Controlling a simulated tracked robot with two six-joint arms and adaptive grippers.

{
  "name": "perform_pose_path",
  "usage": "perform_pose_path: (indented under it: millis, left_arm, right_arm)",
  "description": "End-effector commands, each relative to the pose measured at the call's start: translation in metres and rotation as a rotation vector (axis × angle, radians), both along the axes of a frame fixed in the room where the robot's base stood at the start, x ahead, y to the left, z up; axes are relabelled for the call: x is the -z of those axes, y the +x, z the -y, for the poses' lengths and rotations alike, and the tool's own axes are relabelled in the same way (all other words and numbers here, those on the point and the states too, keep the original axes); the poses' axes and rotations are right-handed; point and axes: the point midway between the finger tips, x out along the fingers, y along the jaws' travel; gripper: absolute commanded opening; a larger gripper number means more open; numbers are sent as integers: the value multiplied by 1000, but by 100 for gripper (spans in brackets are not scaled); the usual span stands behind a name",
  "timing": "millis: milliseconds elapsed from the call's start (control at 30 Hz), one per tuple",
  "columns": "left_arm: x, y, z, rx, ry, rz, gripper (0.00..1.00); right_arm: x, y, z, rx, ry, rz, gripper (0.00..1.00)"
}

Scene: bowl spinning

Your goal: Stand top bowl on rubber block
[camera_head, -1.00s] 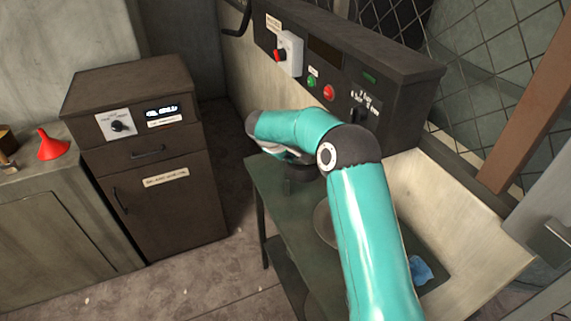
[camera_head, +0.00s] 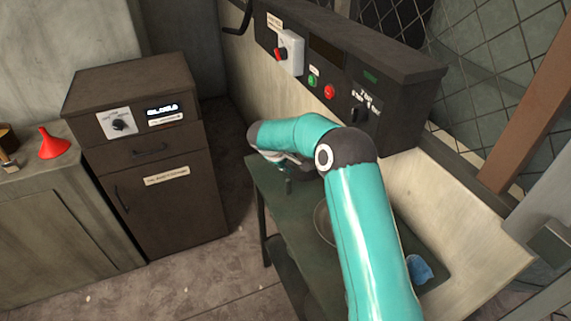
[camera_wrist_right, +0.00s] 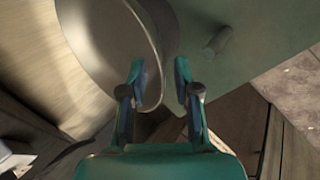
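My right gripper (camera_wrist_right: 160,78) is open in the right wrist view. A large grey metal bowl (camera_wrist_right: 112,50) fills the upper left there, and its rim passes between the two fingertips; contact cannot be told. In the head view my right gripper (camera_head: 287,178) points down over the green table, mostly hidden by my forearm. A grey bowl (camera_head: 322,226) shows partly behind my arm; whether it is a stack cannot be told. A short dark cylindrical piece (camera_wrist_right: 217,41) lies right of the bowl in the wrist view; I cannot tell whether it is the rubber block. My left gripper is out of view.
The green table (camera_head: 297,228) has a blue cloth-like item (camera_head: 418,270) near its right end. A dark control panel (camera_head: 350,90) with knobs and buttons stands behind it. A dark cabinet (camera_head: 150,170) stands to the left. A red funnel (camera_head: 53,144) sits on a far-left counter.

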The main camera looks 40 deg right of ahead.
Motion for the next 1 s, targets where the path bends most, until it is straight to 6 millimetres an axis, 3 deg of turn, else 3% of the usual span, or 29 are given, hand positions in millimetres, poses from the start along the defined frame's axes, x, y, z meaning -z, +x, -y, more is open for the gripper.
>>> perform_pose_path:
  millis: [267, 700, 1000]
  left_arm:
    - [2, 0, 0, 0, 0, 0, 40]
    - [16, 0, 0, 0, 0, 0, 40]
    - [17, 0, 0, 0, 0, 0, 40]
  right_arm:
    - [-13, -1, -8, -2, 0, 3, 31]
    - [-82, -15, -54, -3, 0, 4, 31]
    - [-100, -19, -67, -3, 1, 0, 31]
